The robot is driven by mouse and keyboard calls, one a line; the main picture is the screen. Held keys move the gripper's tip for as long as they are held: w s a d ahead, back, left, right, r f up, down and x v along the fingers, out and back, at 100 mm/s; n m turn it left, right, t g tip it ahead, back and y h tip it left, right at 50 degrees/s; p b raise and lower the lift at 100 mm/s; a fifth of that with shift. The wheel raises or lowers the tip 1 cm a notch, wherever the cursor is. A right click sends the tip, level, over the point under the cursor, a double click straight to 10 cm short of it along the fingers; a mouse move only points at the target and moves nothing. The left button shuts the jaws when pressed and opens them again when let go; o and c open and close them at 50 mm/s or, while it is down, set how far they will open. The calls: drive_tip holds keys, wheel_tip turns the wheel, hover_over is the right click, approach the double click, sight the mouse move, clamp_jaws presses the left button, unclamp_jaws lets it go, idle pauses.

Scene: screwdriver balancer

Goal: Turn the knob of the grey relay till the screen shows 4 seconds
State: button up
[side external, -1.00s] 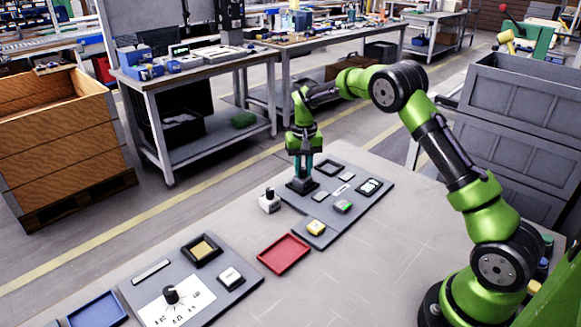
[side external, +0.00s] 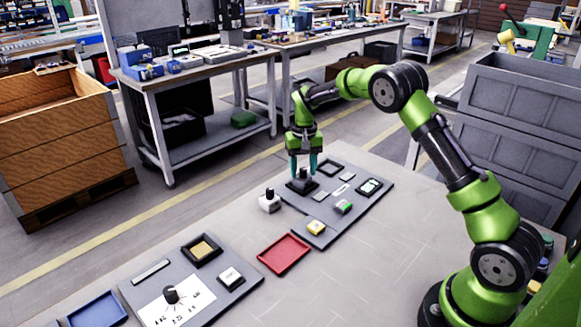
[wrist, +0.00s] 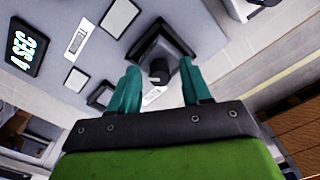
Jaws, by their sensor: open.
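The grey relay (side external: 301,187), a dark square base with a black knob (side external: 304,173) on top, sits at the left of the far grey board. The knob also shows in the wrist view (wrist: 159,71). My gripper (side external: 303,169) points down over the relay. Its teal fingers are open, one on each side of the knob, with visible gaps in the wrist view (wrist: 160,76). The screen (side external: 370,187) is at the board's right side. In the wrist view the screen (wrist: 26,46) lies at the upper left and reads 4 SEC.
A white block with a black knob (side external: 269,202) stands beside the board. The board also carries a green-marked block (side external: 343,206) and a yellow button (side external: 316,228). A red tray (side external: 284,254), a blue tray (side external: 97,310) and another knob on a printed sheet (side external: 171,295) are nearer.

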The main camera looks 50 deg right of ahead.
sight(303, 169)
wheel_tip(303, 169, up, 17)
idle(0.4)
idle(0.5)
wheel_tip(303, 169, down, 17)
drive_tip(key=shift+r, duration=0.15)
idle(0.4)
clamp_jaws()
